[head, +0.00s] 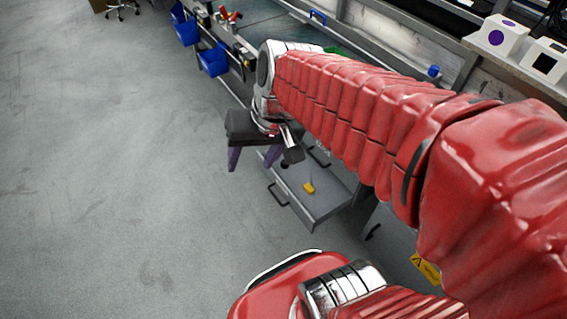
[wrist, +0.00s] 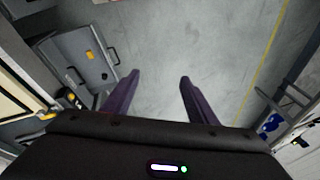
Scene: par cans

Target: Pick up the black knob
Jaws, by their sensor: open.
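My gripper (head: 252,160) hangs from the end of my red arm in the head view, beside the workbench. Its two purple fingers are spread apart, with nothing between them. In the wrist view my gripper (wrist: 159,78) also shows open, with bare grey floor beyond the fingertips. My arm hides part of the bench in the head view.
An open grey drawer (head: 322,204) below the bench holds a small yellow object (head: 308,188). Blue bins (head: 212,60) hang along the bench's edge. White boxes (head: 497,37) stand on a shelf at upper right. The floor at left is clear.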

